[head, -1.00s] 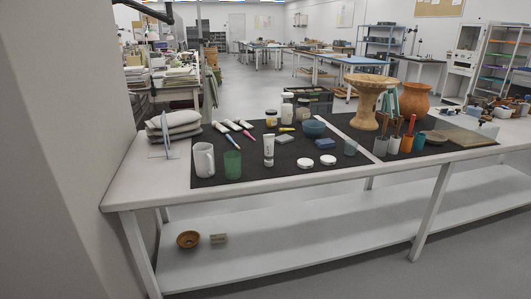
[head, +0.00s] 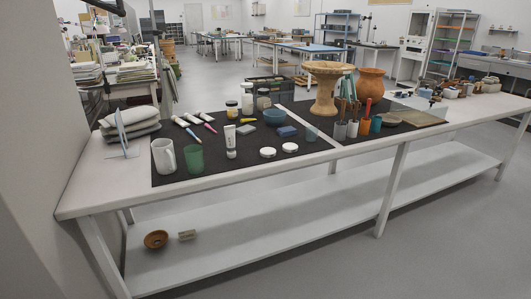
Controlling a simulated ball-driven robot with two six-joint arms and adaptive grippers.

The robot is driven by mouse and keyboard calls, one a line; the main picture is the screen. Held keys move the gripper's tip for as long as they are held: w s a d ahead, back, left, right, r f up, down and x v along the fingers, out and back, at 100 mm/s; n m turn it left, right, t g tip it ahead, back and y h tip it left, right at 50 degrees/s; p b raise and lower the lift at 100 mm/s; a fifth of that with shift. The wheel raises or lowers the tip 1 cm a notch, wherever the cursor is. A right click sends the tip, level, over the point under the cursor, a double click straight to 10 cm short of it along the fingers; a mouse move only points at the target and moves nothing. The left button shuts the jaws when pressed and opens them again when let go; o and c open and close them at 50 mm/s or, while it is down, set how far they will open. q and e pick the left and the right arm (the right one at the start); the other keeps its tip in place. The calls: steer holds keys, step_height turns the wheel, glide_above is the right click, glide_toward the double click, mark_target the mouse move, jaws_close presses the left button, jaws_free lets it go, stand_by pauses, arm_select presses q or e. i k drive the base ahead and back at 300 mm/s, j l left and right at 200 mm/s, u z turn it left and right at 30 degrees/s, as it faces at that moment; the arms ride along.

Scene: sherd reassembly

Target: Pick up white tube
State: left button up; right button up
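A white tube (head: 231,141) stands upright on the black mat (head: 195,169) on the near half of the long white table. It has small dark print on its front and a dark lower end. A green translucent cup (head: 194,158) and a white mug (head: 163,156) stand to its left. Two white round lids (head: 268,152) lie to its right. Several other tubes (head: 188,119) lie flat behind it, some of them white. Neither of my grippers shows in the head view.
A blue bowl (head: 274,117), jars (head: 247,103) and a blue block (head: 287,132) stand behind the tube. A clay pedestal vessel (head: 328,88) and tool cups (head: 352,128) are to the right. Grey cushions (head: 130,125) lie at the left end. The floor in front is clear.

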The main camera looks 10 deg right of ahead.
mark_target(230, 131)
steer(key=i+j, duration=0.2)
steer(key=i, duration=0.15)
steer(key=i+j+z, duration=0.15)
steer(key=z, duration=0.2)
steer(key=i+j+z, duration=0.4)
steer(key=z, duration=0.25)
